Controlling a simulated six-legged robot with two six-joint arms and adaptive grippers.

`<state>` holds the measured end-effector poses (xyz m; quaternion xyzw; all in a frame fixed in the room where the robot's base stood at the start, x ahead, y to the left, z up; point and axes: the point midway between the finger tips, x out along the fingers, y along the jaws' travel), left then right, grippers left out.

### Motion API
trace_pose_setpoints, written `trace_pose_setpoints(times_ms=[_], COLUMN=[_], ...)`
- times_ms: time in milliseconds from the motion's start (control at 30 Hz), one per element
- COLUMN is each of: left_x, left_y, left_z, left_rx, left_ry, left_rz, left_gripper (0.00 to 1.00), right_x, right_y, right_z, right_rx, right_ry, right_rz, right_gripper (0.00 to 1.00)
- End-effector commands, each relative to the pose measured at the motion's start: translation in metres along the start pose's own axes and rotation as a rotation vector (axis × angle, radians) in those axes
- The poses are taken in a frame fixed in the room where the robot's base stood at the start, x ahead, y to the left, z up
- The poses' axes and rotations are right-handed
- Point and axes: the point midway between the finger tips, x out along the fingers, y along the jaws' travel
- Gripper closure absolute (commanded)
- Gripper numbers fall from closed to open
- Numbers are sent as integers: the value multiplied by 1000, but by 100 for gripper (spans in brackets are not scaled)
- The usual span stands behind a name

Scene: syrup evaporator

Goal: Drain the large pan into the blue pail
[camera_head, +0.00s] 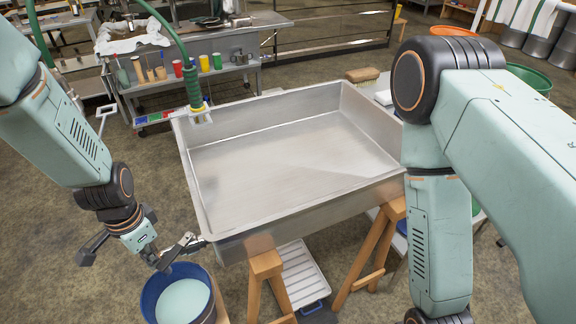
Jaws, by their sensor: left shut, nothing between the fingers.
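The large pan (300,222) is a wide rectangular metal basin on wooden trestles in the middle of the view. Its inside looks like bare shiny metal; I cannot tell whether a thin layer of liquid lies in it. A small metal drain fitting (186,245) sticks out at its near left corner. The blue pail (150,290) stands below this corner and holds pale greenish liquid (183,301). My left gripper (164,263) is shut and empty, just left of the fitting and above the pail's rim; I cannot tell whether it touches the fitting. My right gripper is out of view.
A green hose (187,62) hangs to the pan's far left corner. A metal cart (200,77) with coloured cups stands behind. A white ribbed tray (300,275) lies under the pan between wooden trestle legs (268,280). A brush (362,74) is behind the pan.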

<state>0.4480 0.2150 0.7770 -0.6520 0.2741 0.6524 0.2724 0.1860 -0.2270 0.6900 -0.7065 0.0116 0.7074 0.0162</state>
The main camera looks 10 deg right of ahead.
Motion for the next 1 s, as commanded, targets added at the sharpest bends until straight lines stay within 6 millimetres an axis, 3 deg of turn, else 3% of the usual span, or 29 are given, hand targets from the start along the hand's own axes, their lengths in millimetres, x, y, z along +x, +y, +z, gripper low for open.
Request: trace_pose_setpoints(times_ms=[433, 700, 1000], left_x=[0, -2, 0], left_y=[9, 28, 30], left_z=[2, -1, -1], left_rx=[0, 1, 0], left_ry=[-2, -2, -1], left_rz=[0, 0, -1], left_gripper=[100, 100, 100], right_x=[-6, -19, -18], right_y=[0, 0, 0], right_z=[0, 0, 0], right_rx=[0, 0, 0], right_ry=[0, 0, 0], right_rz=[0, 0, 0], right_gripper=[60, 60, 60])
